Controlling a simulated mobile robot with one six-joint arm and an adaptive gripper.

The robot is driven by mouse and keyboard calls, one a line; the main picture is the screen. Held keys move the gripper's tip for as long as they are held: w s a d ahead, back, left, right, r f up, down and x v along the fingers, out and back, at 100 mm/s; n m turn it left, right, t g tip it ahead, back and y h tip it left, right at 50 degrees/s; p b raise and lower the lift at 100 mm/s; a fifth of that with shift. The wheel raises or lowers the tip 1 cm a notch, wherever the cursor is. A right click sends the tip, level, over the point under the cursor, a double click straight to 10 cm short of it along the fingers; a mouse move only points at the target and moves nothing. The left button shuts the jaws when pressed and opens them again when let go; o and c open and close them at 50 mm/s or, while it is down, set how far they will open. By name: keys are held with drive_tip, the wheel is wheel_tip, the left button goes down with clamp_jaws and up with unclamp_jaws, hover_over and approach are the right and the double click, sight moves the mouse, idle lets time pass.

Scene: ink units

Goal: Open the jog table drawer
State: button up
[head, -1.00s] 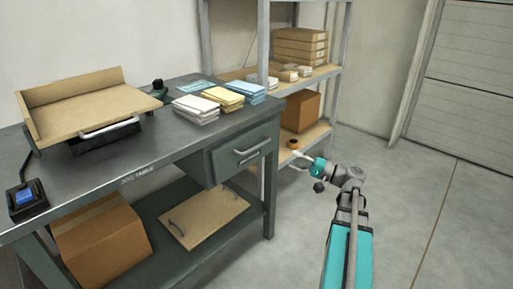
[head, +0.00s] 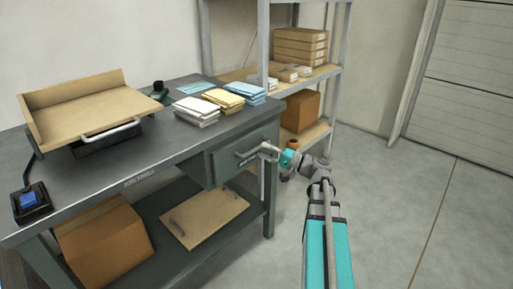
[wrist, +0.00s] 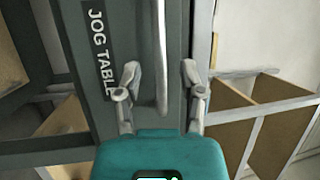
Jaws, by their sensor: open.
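The jog table drawer (head: 228,166) is a grey-green front under the right end of the workbench, and it looks closed. Its bar handle (head: 247,155) is light metal. My gripper (head: 268,149) is at the right end of this handle. In the wrist view my gripper (wrist: 160,75) is open, one finger on each side of the handle (wrist: 160,50), with gaps showing between bar and fingers. The drawer front (wrist: 125,30) with the label JOG TABLE (wrist: 100,50) lies behind. I cannot tell how deep the fingers reach around the bar.
The workbench (head: 150,170) carries a wooden tray (head: 75,105) and paper stacks (head: 197,112). A cardboard box (head: 103,240) and a wooden board (head: 203,217) lie on its lower shelf. A shelf rack (head: 312,75) stands behind. The floor (head: 400,210) at right is clear.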

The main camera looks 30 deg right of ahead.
sight(257, 148)
drive_tip(key=shift+x, duration=1.55)
drive_tip(key=shift+c, duration=0.3)
clamp_jaws()
